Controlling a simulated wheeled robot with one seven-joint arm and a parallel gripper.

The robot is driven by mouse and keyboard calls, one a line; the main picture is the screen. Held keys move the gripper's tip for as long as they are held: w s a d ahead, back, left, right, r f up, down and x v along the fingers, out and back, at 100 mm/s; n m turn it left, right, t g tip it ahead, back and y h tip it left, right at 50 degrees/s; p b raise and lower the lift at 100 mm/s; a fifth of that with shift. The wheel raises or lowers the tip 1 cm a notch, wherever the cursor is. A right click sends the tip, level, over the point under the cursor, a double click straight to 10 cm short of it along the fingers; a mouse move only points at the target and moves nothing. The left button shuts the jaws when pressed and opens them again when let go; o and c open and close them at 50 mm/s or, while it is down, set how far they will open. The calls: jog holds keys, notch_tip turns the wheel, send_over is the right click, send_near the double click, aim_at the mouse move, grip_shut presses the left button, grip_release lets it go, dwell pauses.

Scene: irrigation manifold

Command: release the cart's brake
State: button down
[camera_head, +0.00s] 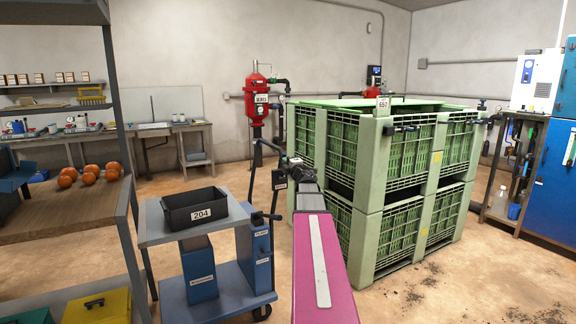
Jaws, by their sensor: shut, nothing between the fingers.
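The cart (158,229) stands left of centre, with a grey top shelf, a blue lower deck and black casters. A black upright handle frame (254,170) rises at its right end. A dark lever-like part (266,216) sticks out at the cart's right side, below the top shelf; I cannot tell whether it is the brake. My gripper (291,161) is at the end of my pink arm, shut and empty, close to the handle frame in the picture. Its fingertips are small and partly hidden, and I cannot tell whether they touch a small dark label (279,180) there.
A black bin (193,210) marked 204 sits on the cart's top shelf, with blue containers (200,272) below. Stacked green crates (368,225) stand close on the right of my arm. A shelf rack (122,165) stands at the left. Bare floor shows at the lower right.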

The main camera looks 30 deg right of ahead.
jog(key=shift+r+x, duration=0.2)
jog(key=shift+x, duration=1.05)
jog(key=shift+w, duration=0.1)
